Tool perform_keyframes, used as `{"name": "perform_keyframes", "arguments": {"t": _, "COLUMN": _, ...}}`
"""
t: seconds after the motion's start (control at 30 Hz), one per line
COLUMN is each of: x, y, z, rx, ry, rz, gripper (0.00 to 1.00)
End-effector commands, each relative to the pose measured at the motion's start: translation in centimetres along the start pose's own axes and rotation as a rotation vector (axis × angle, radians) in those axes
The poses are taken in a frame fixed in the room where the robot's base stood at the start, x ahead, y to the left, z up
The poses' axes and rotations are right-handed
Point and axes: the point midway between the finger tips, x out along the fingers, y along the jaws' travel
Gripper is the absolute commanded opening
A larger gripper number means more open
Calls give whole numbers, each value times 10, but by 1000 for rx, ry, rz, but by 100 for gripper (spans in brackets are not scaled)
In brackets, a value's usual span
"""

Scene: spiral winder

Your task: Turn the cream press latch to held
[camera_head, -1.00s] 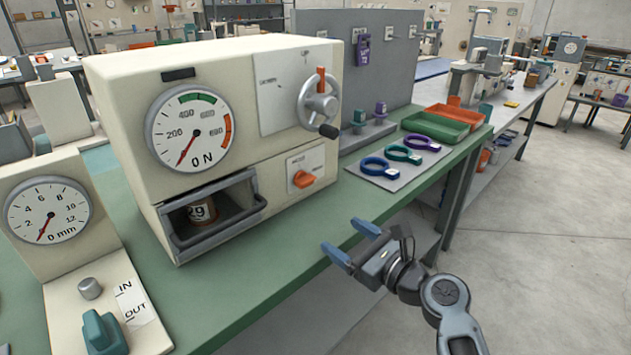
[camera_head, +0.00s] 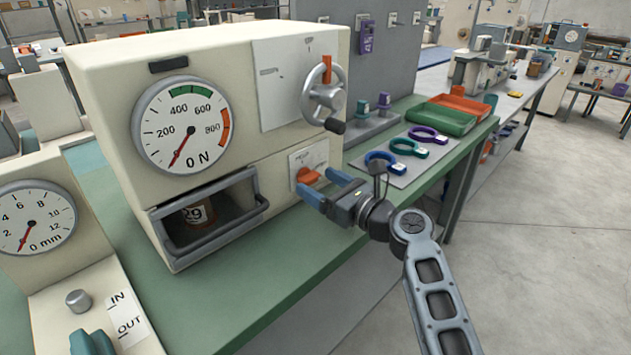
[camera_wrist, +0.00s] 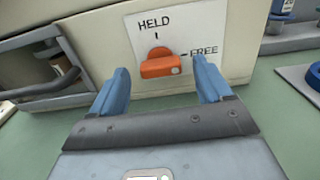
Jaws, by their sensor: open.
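The cream press (camera_head: 275,145) stands on the green bench. Its orange latch (camera_head: 309,175) is low on the front, right of the drawer opening. In the wrist view the latch (camera_wrist: 160,64) lies roughly horizontal, its pale dot at the right end toward FREE; the HELD mark is above it. My gripper (camera_head: 322,186) is open in front of the latch, with blue fingers. In the wrist view one finger is on each side of the latch, with nothing held between them. Contact with the latch cannot be told.
The open drawer (camera_head: 212,221) with its grey handle juts out left of the latch. A handwheel (camera_head: 325,97) is above it. Blue, teal and purple rings (camera_head: 408,147) lie on a plate to the right. A gauge stand (camera_head: 35,225) is at the left.

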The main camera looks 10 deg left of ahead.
Motion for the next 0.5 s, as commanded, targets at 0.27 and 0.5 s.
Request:
{"name": "perform_keyframes", "arguments": {"t": 0.27, "x": 21, "y": 0, "z": 0, "rx": 0, "ry": -1, "rz": -1, "gripper": 79}}
{"name": "perform_keyframes", "arguments": {"t": 0.5, "x": 21, "y": 0, "z": 0, "rx": 0, "ry": 0, "rz": -1, "gripper": 79}}
